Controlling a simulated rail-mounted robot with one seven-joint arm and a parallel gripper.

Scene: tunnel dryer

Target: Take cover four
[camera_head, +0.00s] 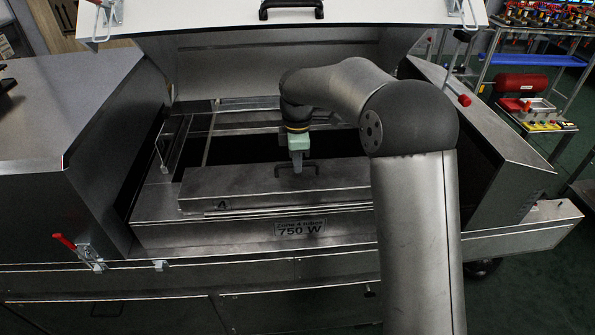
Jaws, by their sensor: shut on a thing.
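Cover four (235,187) is a long grey metal cover marked "4" at its front left. It lies in the open dryer bay, above a front panel labelled 750 W. It has a dark handle (313,172) on top. My gripper (298,168) points down at the middle of the cover and is shut on the handle. The right end of the cover is hidden behind my arm. I cannot tell whether the cover is lifted off its seat.
The dryer lid (290,17) stands open behind the bay. Metal side walls (95,155) flank it. Red-handled latches (80,252) stick out at the front left and upper right. A shelf rack (535,60) stands at the right. A dark opening (250,149) lies behind the cover.

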